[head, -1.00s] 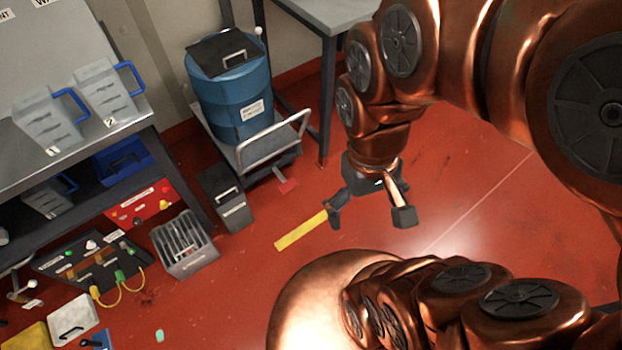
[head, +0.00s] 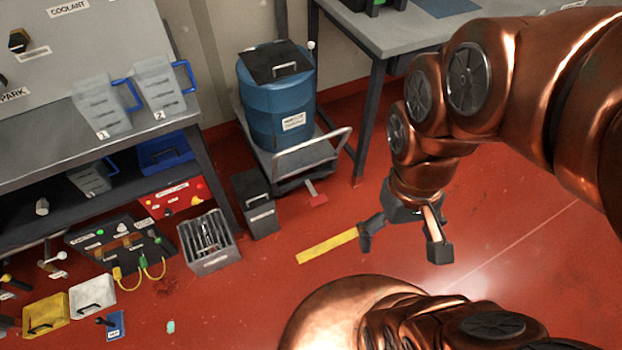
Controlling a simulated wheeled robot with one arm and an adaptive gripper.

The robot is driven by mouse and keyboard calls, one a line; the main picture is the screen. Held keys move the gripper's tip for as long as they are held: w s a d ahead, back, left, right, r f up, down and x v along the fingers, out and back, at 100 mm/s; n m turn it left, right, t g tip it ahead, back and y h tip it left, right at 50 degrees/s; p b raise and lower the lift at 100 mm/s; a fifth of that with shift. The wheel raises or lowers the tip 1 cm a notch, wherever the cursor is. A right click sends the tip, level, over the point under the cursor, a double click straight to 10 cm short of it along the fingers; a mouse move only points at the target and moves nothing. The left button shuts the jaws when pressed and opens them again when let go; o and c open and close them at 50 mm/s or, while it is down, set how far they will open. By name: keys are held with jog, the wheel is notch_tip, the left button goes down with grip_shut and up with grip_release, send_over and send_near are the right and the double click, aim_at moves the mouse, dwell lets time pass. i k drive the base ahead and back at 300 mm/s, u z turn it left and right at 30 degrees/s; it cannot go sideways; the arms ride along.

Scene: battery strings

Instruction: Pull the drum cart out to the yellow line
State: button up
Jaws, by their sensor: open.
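The drum cart (head: 262,141) is a low grey platform with a light push handle (head: 318,150) toward me. It carries a blue drum (head: 278,98) with a black lid and a white label. The cart stands at the back between the shelf bench and the grey table. The yellow line (head: 327,244) is a short strip on the red floor in front of the cart. My gripper (head: 401,246) is open and empty, pointing down, right of the strip's end and apart from the cart handle.
A black bin (head: 257,205) stands left of the cart's front. A grey slotted box (head: 209,242) is beside it. A shelf bench (head: 100,150) fills the left, and a grey table (head: 430,30) stands at the back right. The red floor right of the strip looks clear.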

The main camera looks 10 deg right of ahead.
aim_at(275, 119)
jog(key=u, duration=0.35)
jog(key=i, duration=0.6)
jog(key=u, duration=0.35)
